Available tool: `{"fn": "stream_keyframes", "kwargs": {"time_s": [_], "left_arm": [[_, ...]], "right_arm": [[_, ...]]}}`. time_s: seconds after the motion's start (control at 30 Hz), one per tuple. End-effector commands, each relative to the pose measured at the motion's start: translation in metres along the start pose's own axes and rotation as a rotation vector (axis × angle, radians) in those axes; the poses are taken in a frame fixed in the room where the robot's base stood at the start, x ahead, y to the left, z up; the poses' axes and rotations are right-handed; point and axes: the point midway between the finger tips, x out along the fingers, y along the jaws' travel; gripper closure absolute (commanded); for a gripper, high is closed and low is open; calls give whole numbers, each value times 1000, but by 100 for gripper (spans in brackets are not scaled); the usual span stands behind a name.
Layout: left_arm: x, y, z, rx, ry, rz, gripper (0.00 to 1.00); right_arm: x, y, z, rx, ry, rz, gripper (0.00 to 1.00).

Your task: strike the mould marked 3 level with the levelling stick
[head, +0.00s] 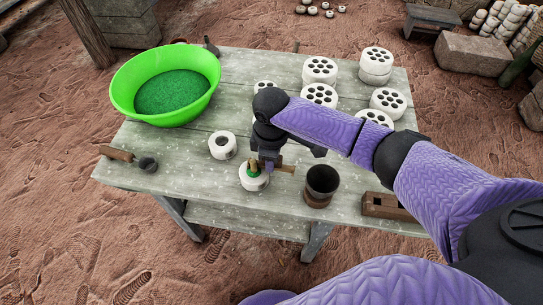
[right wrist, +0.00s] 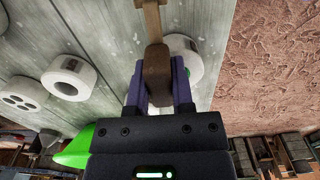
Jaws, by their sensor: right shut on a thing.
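My right gripper (head: 267,164) is shut on a wooden levelling stick (head: 286,169), over the front of the table. In the right wrist view the stick (right wrist: 157,72) sits between the gripper's fingers (right wrist: 159,84), with a paler part at the top edge. A white round mould (head: 254,184) with green in its top is just under the gripper; whether the stick touches it is unclear. Another white mould (head: 222,146) with a dark round opening stands to its left. I cannot read a number on either. My left gripper is out of view.
A green basin (head: 126,98) of green material stands at the back left of the table (head: 205,183). A dark cup (head: 321,183) is right of the gripper, and a wooden block (head: 384,206) lies farther right. White pieces with several holes (head: 320,69) fill the back right.

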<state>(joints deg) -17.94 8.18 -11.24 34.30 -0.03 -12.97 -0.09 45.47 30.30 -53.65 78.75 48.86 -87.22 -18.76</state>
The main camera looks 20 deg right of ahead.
Motion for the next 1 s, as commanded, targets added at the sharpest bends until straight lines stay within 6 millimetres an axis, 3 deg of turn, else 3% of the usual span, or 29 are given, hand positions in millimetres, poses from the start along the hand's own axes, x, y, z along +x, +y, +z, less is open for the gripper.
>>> {"fn": "stream_keyframes", "kwargs": {"time_s": [1.0], "left_arm": [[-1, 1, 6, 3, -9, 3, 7]], "right_arm": [[0, 22, 0, 0, 0, 0, 100]]}}
